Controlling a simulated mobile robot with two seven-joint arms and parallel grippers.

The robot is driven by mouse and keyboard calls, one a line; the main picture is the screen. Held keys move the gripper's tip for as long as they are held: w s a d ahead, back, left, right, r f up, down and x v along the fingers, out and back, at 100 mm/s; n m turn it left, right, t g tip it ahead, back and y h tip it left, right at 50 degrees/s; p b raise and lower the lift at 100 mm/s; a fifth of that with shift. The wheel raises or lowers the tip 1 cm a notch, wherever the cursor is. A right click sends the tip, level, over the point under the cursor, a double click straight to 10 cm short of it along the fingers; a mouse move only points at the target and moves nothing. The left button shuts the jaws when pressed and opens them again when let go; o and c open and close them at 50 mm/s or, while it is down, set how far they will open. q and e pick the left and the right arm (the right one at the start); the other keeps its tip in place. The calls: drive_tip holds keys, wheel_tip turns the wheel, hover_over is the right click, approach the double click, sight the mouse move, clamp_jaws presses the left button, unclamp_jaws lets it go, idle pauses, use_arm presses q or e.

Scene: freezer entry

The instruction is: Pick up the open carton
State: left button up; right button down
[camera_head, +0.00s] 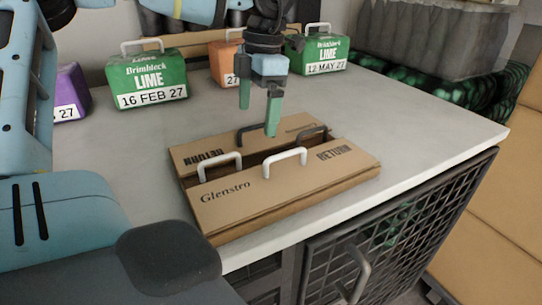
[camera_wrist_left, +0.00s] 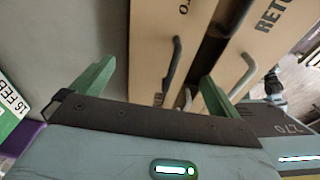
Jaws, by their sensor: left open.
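The open carton (camera_head: 285,185) is a brown cardboard box on the grey counter, marked "Glenstro" and "RETURN". Its two top panels have a dark gap between them. White handles (camera_head: 285,160) stand on the near panel and dark handles (camera_head: 252,132) on the far one. My left gripper (camera_head: 258,120) is open and empty, pointing down over the carton's far side. In the left wrist view, the green fingers (camera_wrist_left: 155,85) are spread with a handle (camera_wrist_left: 172,70) showing between them. Whether they touch the carton is unclear. My right gripper is not in view.
Green LIME packs (camera_head: 150,82) (camera_head: 318,55), an orange pack (camera_head: 226,62) and a purple pack (camera_head: 70,92) stand behind. A grey crate (camera_head: 430,38) is at the back right. A mesh door (camera_head: 385,235) lies below the counter (camera_head: 430,130) edge. Counter right of the carton is clear.

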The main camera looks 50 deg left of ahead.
sight(255, 137)
use_arm(q)
drive_tip(key=shift+s+a+f+b, duration=0.1)
drive_tip(key=shift+s+f+b, duration=0.1)
drive_tip(key=shift+f, duration=1.1)
drive_tip(key=shift+s+a+f+b, duration=0.1)
drive_tip(key=shift+f+b, duration=0.1)
drive_tip(key=shift+f, duration=1.05)
drive_tip(key=shift+d+r, duration=0.1)
drive_tip(key=shift+c, duration=0.3)
drive_tip(key=shift+w, duration=0.1)
drive_tip(key=c, duration=0.7)
